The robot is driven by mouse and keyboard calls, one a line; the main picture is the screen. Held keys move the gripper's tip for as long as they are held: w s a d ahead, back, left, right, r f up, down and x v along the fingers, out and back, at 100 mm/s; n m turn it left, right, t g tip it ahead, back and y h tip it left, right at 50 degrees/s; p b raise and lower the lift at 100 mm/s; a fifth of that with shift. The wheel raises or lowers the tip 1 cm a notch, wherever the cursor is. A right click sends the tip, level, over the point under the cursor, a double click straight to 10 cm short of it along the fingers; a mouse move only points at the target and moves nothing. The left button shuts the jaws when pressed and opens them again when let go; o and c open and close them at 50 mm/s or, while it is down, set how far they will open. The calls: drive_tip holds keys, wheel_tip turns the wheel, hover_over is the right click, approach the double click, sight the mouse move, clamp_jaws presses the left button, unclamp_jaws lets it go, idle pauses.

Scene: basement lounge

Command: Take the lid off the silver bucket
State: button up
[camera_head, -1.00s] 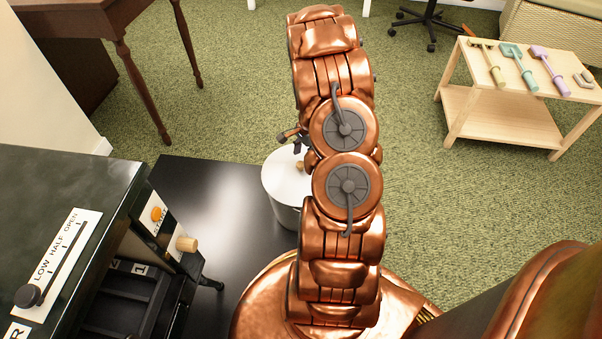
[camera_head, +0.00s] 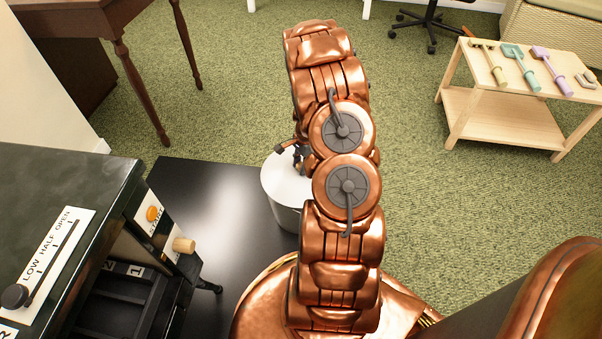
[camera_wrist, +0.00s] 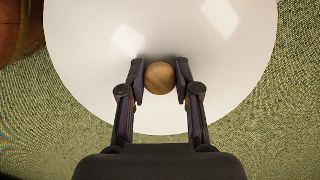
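The silver bucket (camera_head: 288,219) stands on a black surface, partly hidden behind my arm. Its pale round lid (camera_head: 277,183) sits on top and fills much of the wrist view (camera_wrist: 95,50). A round wooden knob (camera_wrist: 160,77) is on the lid. My gripper (camera_wrist: 160,80) has one fingertip on each side of the knob, very close to it. I cannot tell whether the pads press on it. In the head view my gripper (camera_head: 301,158) is just over the lid and hides the knob.
The black surface (camera_head: 215,185) is bare beside the bucket. A light wooden table (camera_head: 500,118) with toy tools is at the right, across green carpet.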

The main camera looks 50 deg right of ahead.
clamp_jaws()
